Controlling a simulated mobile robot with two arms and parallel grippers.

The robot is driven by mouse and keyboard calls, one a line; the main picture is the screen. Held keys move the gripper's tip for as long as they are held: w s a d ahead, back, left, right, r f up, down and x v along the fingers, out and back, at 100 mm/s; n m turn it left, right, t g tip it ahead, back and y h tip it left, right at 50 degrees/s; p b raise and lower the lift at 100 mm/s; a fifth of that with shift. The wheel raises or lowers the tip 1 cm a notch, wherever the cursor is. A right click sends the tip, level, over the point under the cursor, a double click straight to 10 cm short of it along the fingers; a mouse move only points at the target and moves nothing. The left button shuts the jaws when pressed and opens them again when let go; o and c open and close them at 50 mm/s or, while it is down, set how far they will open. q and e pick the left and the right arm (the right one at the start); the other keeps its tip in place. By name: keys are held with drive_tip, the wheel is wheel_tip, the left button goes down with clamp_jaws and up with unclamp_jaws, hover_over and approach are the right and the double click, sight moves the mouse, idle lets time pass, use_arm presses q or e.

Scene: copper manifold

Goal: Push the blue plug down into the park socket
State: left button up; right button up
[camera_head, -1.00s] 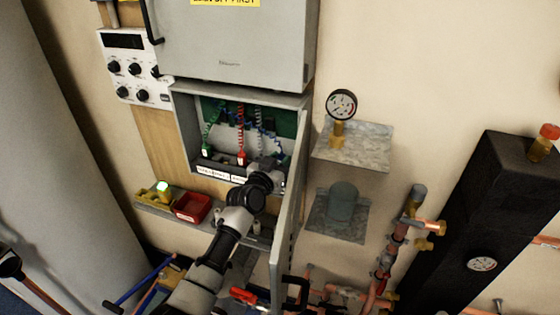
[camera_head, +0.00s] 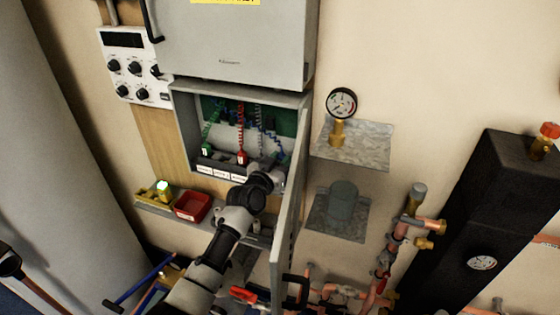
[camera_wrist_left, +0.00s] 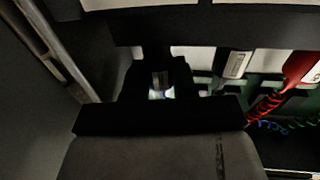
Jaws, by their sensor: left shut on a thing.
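My left gripper (camera_head: 268,168) reaches into the lower right of the open grey cabinet (camera_head: 182,120). A blue coiled cord (camera_head: 271,141) runs down to the gripper from behind. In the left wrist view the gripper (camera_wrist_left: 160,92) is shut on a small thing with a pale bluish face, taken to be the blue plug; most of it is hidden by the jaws. The park socket cannot be made out, and how deep the plug sits cannot be told. My right gripper is not in view.
A green plug (camera_head: 206,150) and a red plug (camera_head: 242,157) stand in a labelled row left of the gripper. A white plug (camera_wrist_left: 235,64) is close beside it. The open cabinet door (camera_head: 290,215) stands close on the right. A red tray (camera_head: 192,207) sits on the shelf below.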

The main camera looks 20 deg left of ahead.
use_arm(q)
drive_tip(key=shift+f+b, duration=0.95)
drive_tip(key=shift+f, duration=0.1)
drive_tip(key=o, duration=1)
drive_tip(key=shift+s, duration=0.1)
drive_tip(key=s, duration=0.3)
drive_tip(key=s+a, duration=0.1)
drive_tip(key=s, duration=0.3)
drive_tip(key=s+a+b, duration=0.1)
drive_tip(key=s, duration=0.2)
drive_tip(key=shift+s+a, duration=0.1)
drive_tip(key=shift+s, duration=0.15)
